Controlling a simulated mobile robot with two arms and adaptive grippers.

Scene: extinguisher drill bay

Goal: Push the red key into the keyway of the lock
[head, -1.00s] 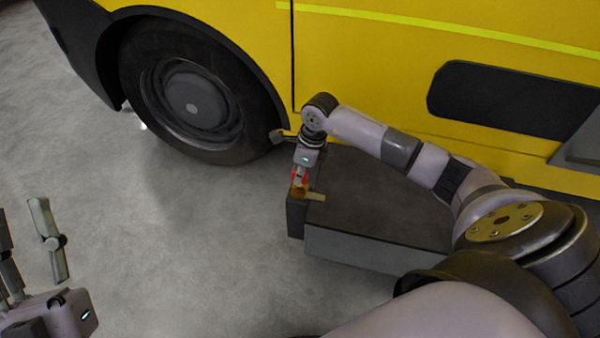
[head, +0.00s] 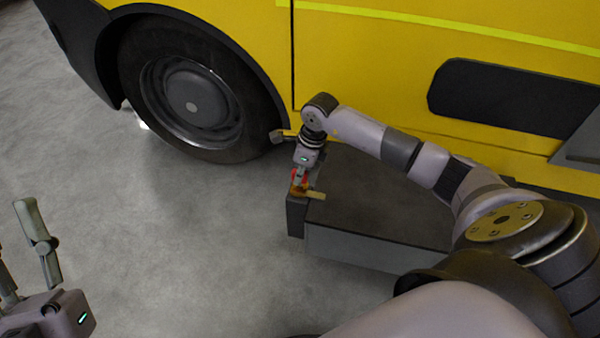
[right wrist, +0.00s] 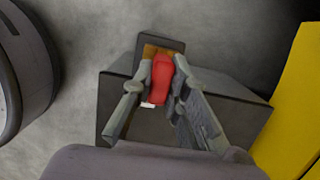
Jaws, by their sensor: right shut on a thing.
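The red key (right wrist: 161,82) is between the fingers of my right gripper (right wrist: 155,88), which is shut on it. Its far end meets an orange-brown brass lock (right wrist: 150,50) set against a dark upright plate. I cannot tell whether the key's tip is in the keyway, as the key's head and the fingers cover it. In the head view, the right gripper (head: 299,178) points down at the lock (head: 297,190) at the box's left end, with a little red showing. My left gripper (head: 38,245) is at the lower left, fingers apart, with nothing seen between them.
The lock is at the end of a dark grey box (head: 375,210) on the concrete floor. A yellow vehicle (head: 380,70) with a black tyre (head: 250,120) stands close behind. The floor (head: 180,260) left of the box is clear.

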